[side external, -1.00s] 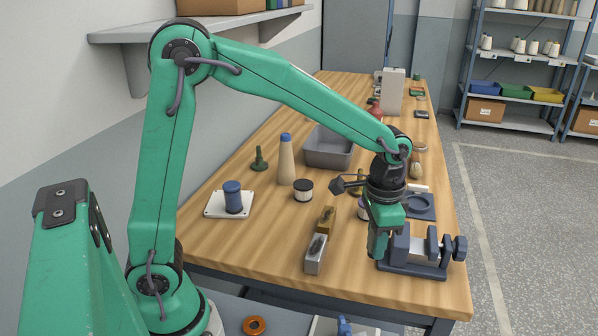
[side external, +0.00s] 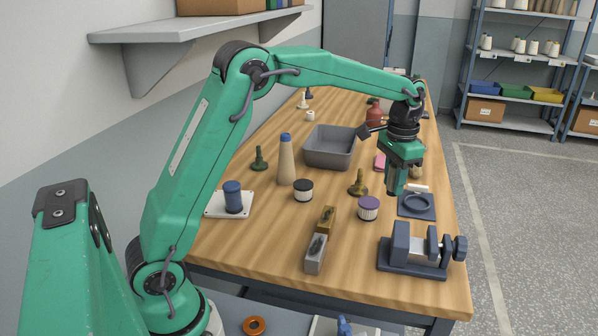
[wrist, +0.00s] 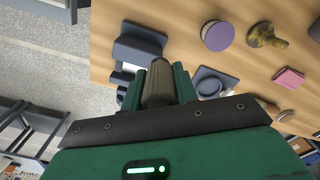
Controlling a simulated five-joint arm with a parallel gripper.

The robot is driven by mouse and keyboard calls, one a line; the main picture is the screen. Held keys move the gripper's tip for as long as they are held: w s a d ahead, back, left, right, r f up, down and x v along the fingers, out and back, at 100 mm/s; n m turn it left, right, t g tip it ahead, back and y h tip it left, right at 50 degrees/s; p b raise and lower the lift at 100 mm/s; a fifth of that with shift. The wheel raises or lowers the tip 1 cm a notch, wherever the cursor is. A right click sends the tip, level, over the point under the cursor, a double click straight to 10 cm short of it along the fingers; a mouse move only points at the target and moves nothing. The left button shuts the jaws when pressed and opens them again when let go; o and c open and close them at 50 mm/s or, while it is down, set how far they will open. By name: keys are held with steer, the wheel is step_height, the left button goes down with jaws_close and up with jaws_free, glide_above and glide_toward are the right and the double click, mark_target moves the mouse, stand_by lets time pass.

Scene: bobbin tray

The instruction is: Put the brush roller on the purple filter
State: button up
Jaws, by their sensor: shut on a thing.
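My gripper (side external: 398,180) is above the right part of the bench, near the blue ring plate. In the wrist view its two green fingers (wrist: 158,82) are closed on a grey-brown, ridged, rounded-ended piece, which I take to be the brush roller (wrist: 157,88). In the side view the fingers hide most of this piece. The purple filter (side external: 368,209), a short white ribbed cylinder with a purple top, stands upright on the bench, left of and nearer than my gripper. It also shows in the wrist view (wrist: 217,36), top up, with nothing on it.
A blue vise (side external: 418,254) stands at the front right. A blue plate with a ring (side external: 429,211) lies by my gripper. An olive knob (side external: 357,186), black-topped filter (side external: 303,190), tan bottle (side external: 286,165), grey bin (side external: 314,155) and metal blocks (side external: 315,258) stand further left.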

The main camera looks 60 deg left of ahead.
steer(key=shift+w+a+r, duration=0.15)
steer(key=shift+w+a, duration=0.15)
steer(key=shift+a, duration=0.1)
glide_above(369, 202)
step_height(369, 202, down, 7)
steer(key=shift+a, duration=0.1)
steer(key=shift+f, duration=2.05)
steer(key=shift+f, duration=0.1)
steer(key=o, duration=1)
steer(key=shift+c, duration=0.2)
